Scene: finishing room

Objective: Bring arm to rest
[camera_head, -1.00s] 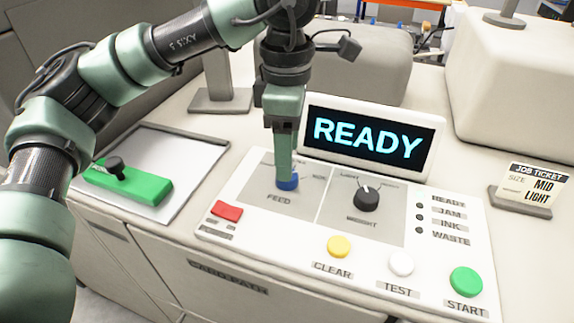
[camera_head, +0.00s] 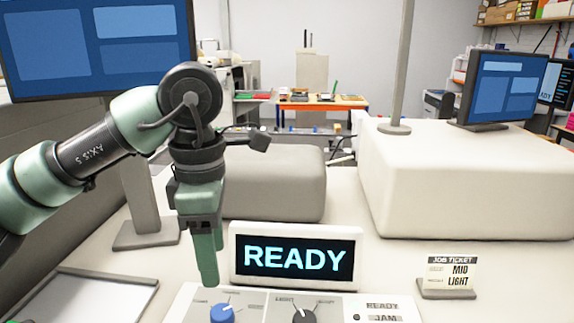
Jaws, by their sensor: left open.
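My left gripper (camera_head: 208,268) hangs fingers down above the back edge of the control panel (camera_head: 180,308), just left of the lit display (camera_head: 296,256) that reads READY. It holds nothing that I can see, and its fingers overlap each other in this view. The blue knob (camera_head: 222,314) is below the fingertips, with a gap between them. A black knob (camera_head: 303,316) sits to its right. The lower part of the panel is out of the frame. My right gripper is not in view.
A grey rounded block (camera_head: 275,180) and a large white housing (camera_head: 470,190) are behind the panel. A tray (camera_head: 95,290) lies at the lower left. A monitor (camera_head: 100,45) stands behind my arm.

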